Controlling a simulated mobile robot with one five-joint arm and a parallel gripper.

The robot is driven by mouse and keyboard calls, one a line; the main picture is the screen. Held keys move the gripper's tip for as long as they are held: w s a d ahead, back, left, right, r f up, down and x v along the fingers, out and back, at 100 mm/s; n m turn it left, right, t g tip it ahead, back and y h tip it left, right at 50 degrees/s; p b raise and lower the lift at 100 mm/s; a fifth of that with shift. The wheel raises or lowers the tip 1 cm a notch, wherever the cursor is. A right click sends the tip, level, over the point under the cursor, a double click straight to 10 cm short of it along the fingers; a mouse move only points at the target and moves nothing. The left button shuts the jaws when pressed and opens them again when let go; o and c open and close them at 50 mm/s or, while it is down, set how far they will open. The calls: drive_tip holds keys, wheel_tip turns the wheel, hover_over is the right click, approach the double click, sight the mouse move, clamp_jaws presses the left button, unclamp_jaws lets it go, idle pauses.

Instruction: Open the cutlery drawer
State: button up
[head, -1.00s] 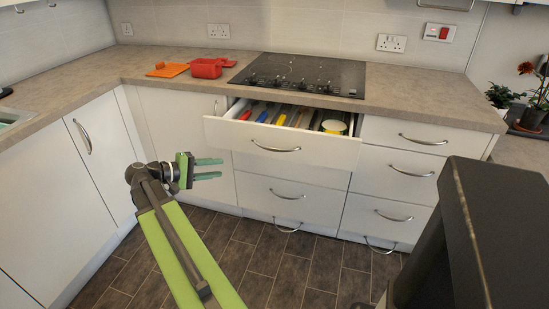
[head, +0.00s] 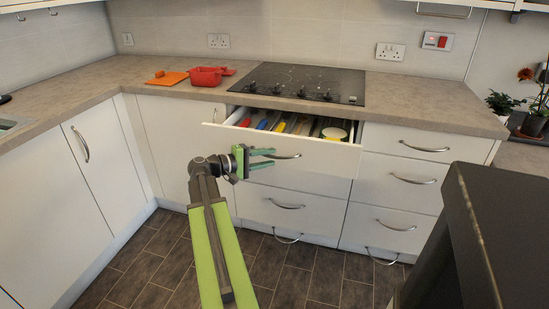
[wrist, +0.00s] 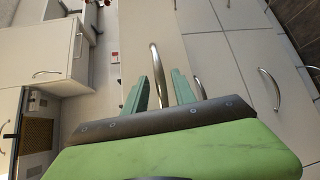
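The cutlery drawer (head: 235,133) is the top drawer under the hob and stands pulled out. Utensils with blue, red and yellow parts and a round yellow-and-white item (head: 334,133) show inside it. Its curved metal handle (head: 286,156) is on the drawer front. My gripper (head: 262,158) is in front of the drawer front, just left of the handle, with its two green fingers apart. In the wrist view, a metal handle (wrist: 157,70) shows between the spread fingers of my gripper (wrist: 159,88). I cannot tell whether they touch it.
More closed drawers lie below and to the right (head: 405,168). Plants stand at the far right. The tiled floor (head: 150,260) in front is clear.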

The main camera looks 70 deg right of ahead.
drive_tip(key=shift+x, duration=1.3)
clamp_jaws()
idle(0.4)
